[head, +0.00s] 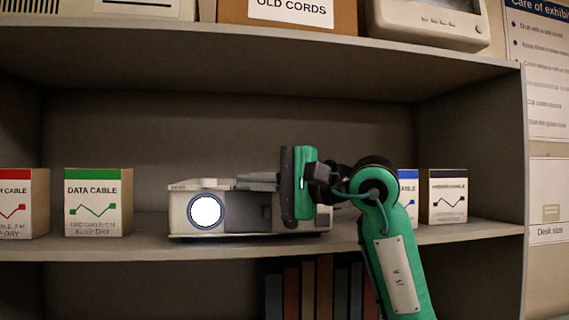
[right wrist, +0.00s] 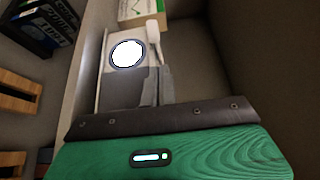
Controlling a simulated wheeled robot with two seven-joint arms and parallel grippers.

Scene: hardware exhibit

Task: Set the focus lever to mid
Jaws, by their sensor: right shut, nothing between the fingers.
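The projector (head: 255,218) stands on the middle shelf, its round lens (head: 206,211) glowing white at its left front. The lens also shows in the right wrist view (right wrist: 127,53). A pale, lever-like piece (right wrist: 153,32) sits along the projector's top edge beside the lens; I take it for the focus lever, but its setting cannot be read. My right gripper (head: 240,182) reaches in from the right, over the projector's top. Its fingers (right wrist: 158,75) are shut and empty, with tips close to the pale piece; contact cannot be told. The gripper body hides part of the projector's right side. My left gripper is out of view.
A green-labelled data cable box (head: 98,202) and a red-labelled box (head: 22,203) stand left of the projector. Blue-labelled (head: 408,193) and black-labelled (head: 443,196) boxes stand to the right. The upper shelf (head: 200,48) is overhead. Books (head: 308,290) stand below.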

